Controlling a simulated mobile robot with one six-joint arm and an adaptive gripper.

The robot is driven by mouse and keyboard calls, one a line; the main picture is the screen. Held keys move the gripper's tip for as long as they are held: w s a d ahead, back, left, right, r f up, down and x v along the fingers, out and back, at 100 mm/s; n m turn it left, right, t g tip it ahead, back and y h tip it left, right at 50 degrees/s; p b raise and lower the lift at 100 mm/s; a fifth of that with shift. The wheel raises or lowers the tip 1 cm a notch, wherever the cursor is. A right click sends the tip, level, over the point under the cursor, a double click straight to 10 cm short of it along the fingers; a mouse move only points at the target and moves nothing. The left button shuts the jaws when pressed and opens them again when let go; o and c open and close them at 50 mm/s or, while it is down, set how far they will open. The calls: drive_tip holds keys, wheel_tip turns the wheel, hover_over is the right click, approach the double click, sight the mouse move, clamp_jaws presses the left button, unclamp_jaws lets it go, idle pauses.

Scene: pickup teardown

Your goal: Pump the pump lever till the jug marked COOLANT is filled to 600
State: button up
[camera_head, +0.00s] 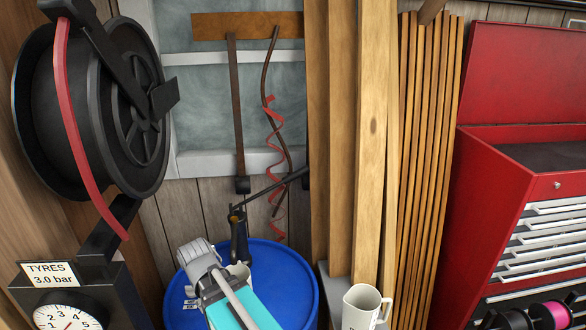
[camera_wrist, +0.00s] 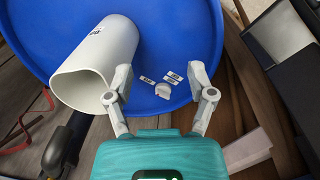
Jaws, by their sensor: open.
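A blue drum (camera_head: 298,270) stands low in the middle of the head view, with a dark pump (camera_head: 238,230) rising at its far side. The black pump lever (camera_head: 270,188) slants up to the right from the pump's top. My gripper (camera_wrist: 160,80) is open and empty over the drum; in the head view its body (camera_head: 205,270) hides part of the lid. A white jug (camera_wrist: 98,65) is beside the left finger in the wrist view, its small label unreadable. Part of a white vessel also shows behind my gripper in the head view (camera_head: 240,271). Any fill level is hidden.
A white mug-like jug (camera_head: 362,304) stands right of the drum, its marking cut off. Timber planks (camera_head: 345,130) lean behind it, beside a red tool chest (camera_head: 500,200). A hose reel (camera_head: 90,110) and TYRES gauge (camera_head: 68,318) are left. Small labels (camera_wrist: 174,77) lie on the drum lid.

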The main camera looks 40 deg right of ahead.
sight(295, 174)
drive_tip(key=w+d+r+n+h+p, duration=0.1)
drive_tip(key=w+d+r+h+p, duration=0.1)
drive_tip(key=w+d+r, duration=0.2)
drive_tip(key=w+d+r+n+g+h+p, duration=0.1)
drive_tip(key=w+d+r+n+h+p, duration=0.1)
drive_tip(key=d, duration=0.4)
drive_tip(key=w+d+r+n+h+p, duration=0.1)
drive_tip(key=w+d+r+n+p, duration=0.1)
drive_tip(key=w+d+r, duration=0.3)
drive_tip(key=shift+w+r+g+h+p, duration=0.35)
drive_tip(key=shift+r+p, duration=0.3)
drive_tip(key=shift+p, duration=0.25)
drive_tip(key=w+d+r+n+g+h+p, duration=0.1)
drive_tip(key=w+d+r+n+h, duration=0.1)
drive_tip(key=d+r, duration=0.4)
drive_tip(key=w+d+r+n+g+h+p, duration=0.2)
drive_tip(key=w+d+r+n+h, duration=0.1)
drive_tip(key=d, duration=0.5)
wheel_tip(295, 174, up, 3)
drive_tip(key=w+h, duration=0.1)
drive_tip(key=w, duration=0.1)
drive_tip(key=shift+w+d+n, duration=0.25)
drive_tip(key=shift+w+n, duration=0.05)
drive_tip(key=shift+w, duration=0.1)
drive_tip(key=b+x, duration=0.4)
drive_tip(key=x, duration=0.9)
drive_tip(key=shift+s+d+b, duration=0.3)
drive_tip(key=shift+b, duration=0.05)
